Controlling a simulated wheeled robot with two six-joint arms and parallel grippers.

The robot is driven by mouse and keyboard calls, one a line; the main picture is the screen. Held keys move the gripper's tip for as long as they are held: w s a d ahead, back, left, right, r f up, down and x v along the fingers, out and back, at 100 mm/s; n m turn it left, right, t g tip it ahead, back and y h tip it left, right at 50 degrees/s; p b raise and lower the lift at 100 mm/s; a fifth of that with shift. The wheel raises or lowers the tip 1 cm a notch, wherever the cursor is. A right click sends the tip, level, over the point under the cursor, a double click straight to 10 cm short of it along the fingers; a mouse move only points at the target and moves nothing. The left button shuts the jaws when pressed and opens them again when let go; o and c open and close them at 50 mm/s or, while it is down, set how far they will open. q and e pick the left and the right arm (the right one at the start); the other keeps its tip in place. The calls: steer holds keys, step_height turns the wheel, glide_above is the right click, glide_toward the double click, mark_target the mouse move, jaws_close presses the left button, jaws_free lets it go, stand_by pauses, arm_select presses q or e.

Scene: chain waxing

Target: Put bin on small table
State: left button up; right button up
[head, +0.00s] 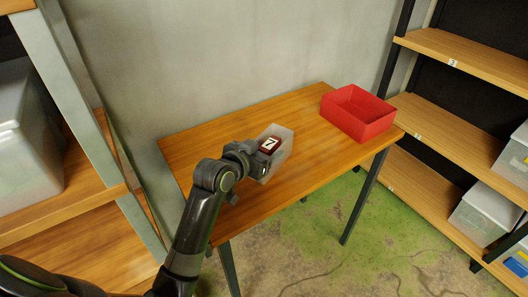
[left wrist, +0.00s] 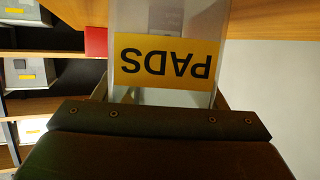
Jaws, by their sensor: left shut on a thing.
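The bin (head: 283,137) is a clear, whitish box over the middle of the small wooden table (head: 220,135). A dark red patch with a white "7" shows at it. My left gripper (head: 261,160) is shut on the bin's near side. In the left wrist view the bin (left wrist: 135,18) fills the space ahead of the gripper (left wrist: 160,98), with an orange "PADS" label that reads upside down. I cannot tell whether the bin's bottom touches the tabletop. My right gripper is not in view.
A red open box (head: 358,112) stands at the table's far right end. A shelf rack (head: 470,65) with clear bins (head: 486,212) stands at the right. Another rack (head: 60,207) with a large grey bin (head: 28,130) stands at the left. The table's left end and front right are bare.

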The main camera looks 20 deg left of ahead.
arm_select(q)
steer(key=shift+f, duration=0.2)
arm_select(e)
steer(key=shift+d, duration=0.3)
arm_select(q)
steer(key=o, duration=1)
steer(key=shift+f, duration=0.1)
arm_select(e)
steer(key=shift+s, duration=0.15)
arm_select(q)
steer(key=shift+r, duration=0.2)
steer(key=shift+p+v, duration=0.4)
steer(key=shift+v, duration=5.6)
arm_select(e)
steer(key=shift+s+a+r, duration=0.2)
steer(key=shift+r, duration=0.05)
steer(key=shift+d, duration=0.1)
